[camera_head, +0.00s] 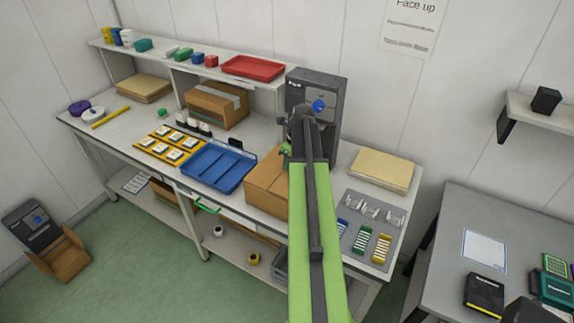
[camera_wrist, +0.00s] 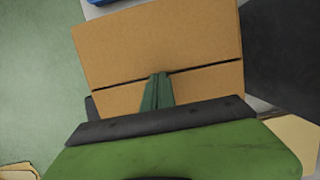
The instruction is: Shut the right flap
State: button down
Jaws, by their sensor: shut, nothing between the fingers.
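A cardboard box (camera_head: 262,187) sits on the bench beside the blue tray, partly hidden behind my arm. In the wrist view its brown cardboard (camera_wrist: 160,40) fills the upper middle. A dark, nearly straight line runs across it, with a second brown panel (camera_wrist: 208,86) below. Both panels look nearly flat; I cannot tell which is the right flap or whether it is fully down. My gripper (camera_wrist: 159,76) is shut and empty, its green fingertips over the dark line. Contact with the cardboard cannot be told. In the head view my gripper (camera_head: 286,150) is small, above the box's far side.
A dark grey machine (camera_head: 315,92) stands behind the box. A blue tray (camera_head: 217,168) lies to its left. A taped carton (camera_head: 217,106) stands farther back. To the right are a tan stack (camera_head: 381,169) and a grey mat (camera_head: 375,210) with small parts.

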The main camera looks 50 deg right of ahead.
jog(key=shift+r, duration=0.1)
jog(key=shift+r+p, duration=0.75)
jog(key=shift+p, duration=0.1)
